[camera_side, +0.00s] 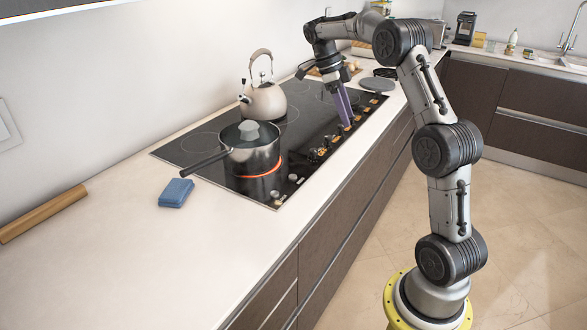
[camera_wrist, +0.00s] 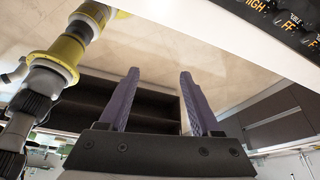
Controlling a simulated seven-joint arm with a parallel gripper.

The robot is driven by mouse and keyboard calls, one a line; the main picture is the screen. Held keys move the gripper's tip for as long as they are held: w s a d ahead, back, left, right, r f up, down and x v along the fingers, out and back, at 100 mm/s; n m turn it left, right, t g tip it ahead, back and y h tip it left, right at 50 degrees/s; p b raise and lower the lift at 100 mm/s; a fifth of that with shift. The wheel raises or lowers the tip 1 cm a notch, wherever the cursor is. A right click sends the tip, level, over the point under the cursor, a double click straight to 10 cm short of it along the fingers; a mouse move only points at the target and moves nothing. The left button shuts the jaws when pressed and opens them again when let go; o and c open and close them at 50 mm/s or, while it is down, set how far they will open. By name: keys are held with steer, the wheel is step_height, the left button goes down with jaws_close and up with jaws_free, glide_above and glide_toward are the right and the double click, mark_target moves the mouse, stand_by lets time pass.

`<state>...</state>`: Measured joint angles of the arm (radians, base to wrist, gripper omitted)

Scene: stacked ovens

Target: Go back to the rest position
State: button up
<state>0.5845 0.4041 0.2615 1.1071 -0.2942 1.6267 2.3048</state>
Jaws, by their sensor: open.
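My gripper (camera_side: 345,112) hangs from the bent arm over the right edge of the black cooktop (camera_side: 190,151), close to its row of control knobs (camera_side: 318,154). Its purple fingers point down. In the wrist view my gripper (camera_wrist: 158,95) is open, with nothing between the two fingers. From the side view I cannot tell whether the fingertips touch a knob.
A steel pot (camera_side: 252,156) stands on a glowing front burner, its handle pointing left. A kettle (camera_side: 265,103) stands behind it. A blue sponge (camera_side: 176,193) and a wooden rolling pin (camera_side: 42,214) lie on the white counter. The floor (camera_side: 395,225) beside the cabinets is clear.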

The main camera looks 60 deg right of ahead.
steer(key=s+a+r+n+t+h, duration=0.1)
steer(key=s+a+r+n+t, duration=0.35)
steer(key=a, duration=0.55)
steer(key=s+a+r+n+t, duration=0.1)
steer(key=s+a+r+n, duration=0.2)
steer(key=a+r+n, duration=0.5)
steer(key=s+a+f+n+t+y, duration=0.1)
steer(key=s+a+f+n, duration=0.4)
steer(key=n, duration=0.5)
steer(key=s+a+f+n+t+y, duration=0.1)
steer(key=s+a+f+n+t, duration=0.2)
steer(key=a+f+n, duration=0.3)
steer(key=s+a+n, duration=0.1)
steer(key=n, duration=0.3)
steer(key=shift+s+f, duration=0.35)
